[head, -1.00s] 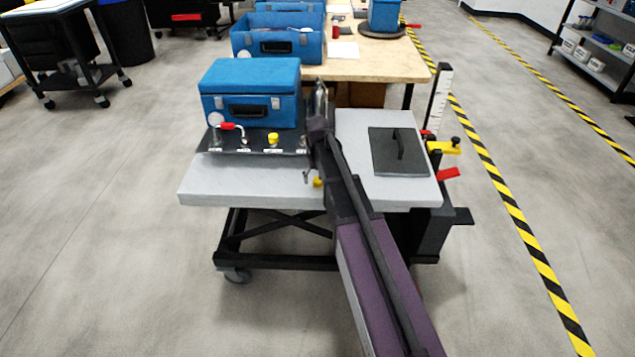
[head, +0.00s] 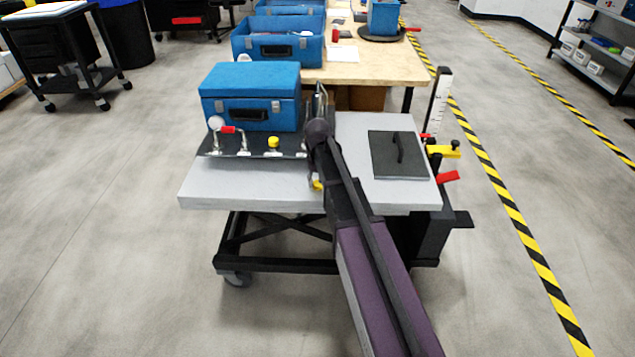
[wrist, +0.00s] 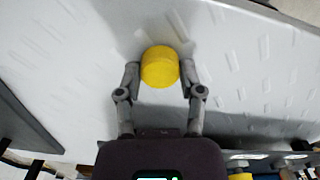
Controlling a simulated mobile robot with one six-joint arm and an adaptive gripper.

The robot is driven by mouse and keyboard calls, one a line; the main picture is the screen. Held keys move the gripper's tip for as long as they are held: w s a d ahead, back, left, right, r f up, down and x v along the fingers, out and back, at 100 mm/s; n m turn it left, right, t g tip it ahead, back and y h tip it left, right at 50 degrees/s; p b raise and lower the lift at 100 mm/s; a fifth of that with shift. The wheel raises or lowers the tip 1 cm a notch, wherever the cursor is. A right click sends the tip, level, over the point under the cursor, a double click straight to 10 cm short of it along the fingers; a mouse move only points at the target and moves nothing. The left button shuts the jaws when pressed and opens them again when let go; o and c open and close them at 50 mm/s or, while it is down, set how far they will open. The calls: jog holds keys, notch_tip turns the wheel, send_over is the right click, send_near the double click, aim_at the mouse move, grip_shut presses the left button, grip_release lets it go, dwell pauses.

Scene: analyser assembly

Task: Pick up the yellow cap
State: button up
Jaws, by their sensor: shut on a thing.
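The yellow cap (wrist: 159,67) is a short round cylinder over the light grey tabletop. My gripper (wrist: 160,75) has one finger on each side of it and is shut on it. Whether the cap touches the tabletop, I cannot tell. My gripper in the head view is mostly hidden behind my wrist. A second yellow cap (head: 273,142) sits on the dark panel (head: 255,151) in front of the blue case.
The blue case (head: 250,95) stands at the back left of the grey cart top (head: 225,187). A gauge with a red handle (head: 228,129) is on the panel. A dark plate with a handle (head: 415,168) lies at right. The left front of the top is clear.

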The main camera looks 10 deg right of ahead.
jog(key=shift+r+p, duration=1.5)
jog(key=shift+r, duration=0.05)
jog(key=shift+s+r+p, duration=0.25)
jog(key=shift+r+p, duration=0.05)
jog(key=shift+r, duration=0.05)
jog(key=s, duration=1.5)
jog(key=shift+s+a+r+p, duration=0.15)
jog(key=shift+s+r+p, duration=0.1)
jog(key=shift+r+p, duration=0.2)
jog(key=shift+s, duration=0.2)
